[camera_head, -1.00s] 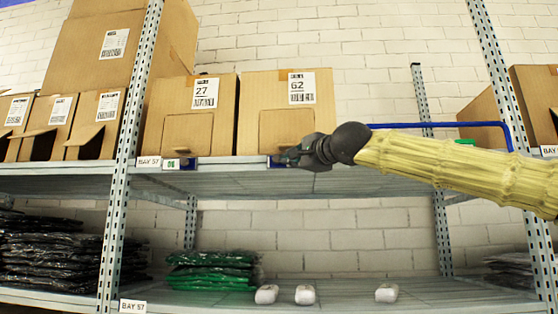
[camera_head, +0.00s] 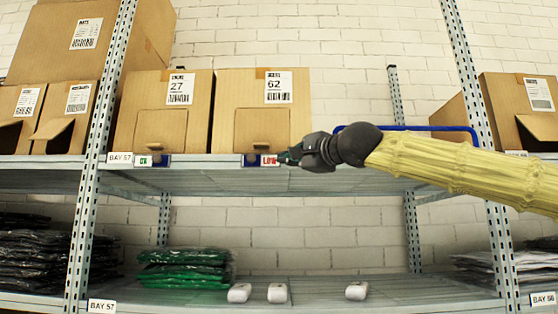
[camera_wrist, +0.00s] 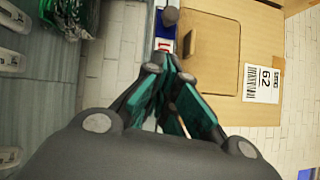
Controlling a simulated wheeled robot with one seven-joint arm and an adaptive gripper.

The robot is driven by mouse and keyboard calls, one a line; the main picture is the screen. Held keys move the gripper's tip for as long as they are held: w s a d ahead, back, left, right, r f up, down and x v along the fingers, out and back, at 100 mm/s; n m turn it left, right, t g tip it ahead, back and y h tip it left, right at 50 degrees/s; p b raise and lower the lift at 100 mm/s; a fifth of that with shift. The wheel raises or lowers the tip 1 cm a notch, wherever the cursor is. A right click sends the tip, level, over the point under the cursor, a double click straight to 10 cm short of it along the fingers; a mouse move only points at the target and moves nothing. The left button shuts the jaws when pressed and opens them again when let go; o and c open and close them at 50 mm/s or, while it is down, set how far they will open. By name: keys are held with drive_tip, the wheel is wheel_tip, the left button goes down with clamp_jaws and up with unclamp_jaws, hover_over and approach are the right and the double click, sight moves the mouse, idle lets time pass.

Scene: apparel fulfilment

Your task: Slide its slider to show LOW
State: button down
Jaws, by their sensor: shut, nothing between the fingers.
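A small blue slider label holder (camera_head: 249,160) sits on the shelf edge below the box marked 62. It shows a red LOW label (camera_head: 269,160) at its right, with a dark knob at its left part. In the wrist view, the holder stands past my fingertips, with a grey round knob (camera_wrist: 170,16) and part of the red and white label (camera_wrist: 165,45). My gripper (camera_head: 288,157) is shut and empty, just right of the LOW label. In the wrist view, its teal-sided fingers (camera_wrist: 170,72) point toward the label; a small gap cannot be judged.
Cardboard boxes marked 62 (camera_head: 235,95) and 27 (camera_head: 147,98) stand just above the shelf edge. A second holder under 27 shows a green label (camera_head: 144,160). Green bagged garments (camera_head: 185,268) lie below. Metal uprights (camera_head: 101,130) flank the bay.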

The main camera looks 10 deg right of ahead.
drive_tip(key=v, duration=0.6)
drive_tip(key=shift+s+b, duration=0.25)
drive_tip(key=shift+b, duration=0.2)
drive_tip(key=shift+d+f, duration=0.1)
